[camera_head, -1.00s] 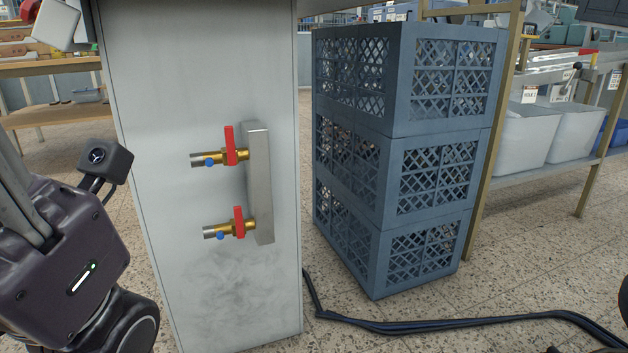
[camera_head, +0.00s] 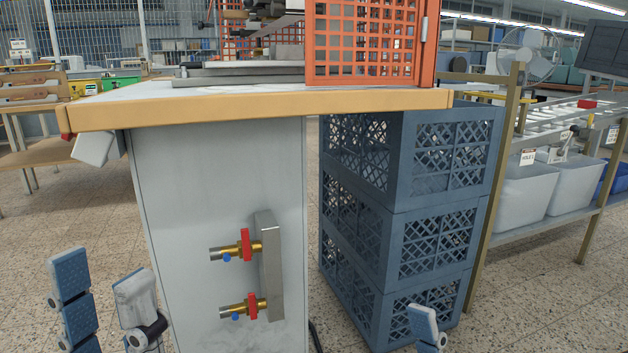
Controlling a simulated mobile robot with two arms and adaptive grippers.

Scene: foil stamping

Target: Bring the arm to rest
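My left gripper (camera_head: 102,278) shows at the bottom left, with two fingers standing up and a clear gap between them. It is open and nothing is between the fingers. The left arm behind it is below the picture edge. One fingertip of my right gripper (camera_head: 424,326) shows at the bottom, right of centre, in front of the blue crates. The rest of the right gripper is out of view, so its opening does not show.
A wood-edged workbench (camera_head: 260,108) carries an orange mesh guard (camera_head: 368,77). Its grey cabinet (camera_head: 190,190) has two red-handled valves (camera_head: 247,245). Stacked blue crates (camera_head: 425,240) stand beside it. White bins (camera_head: 527,195) sit on a rack at right. Tiled floor (camera_head: 545,310) is open at front right.

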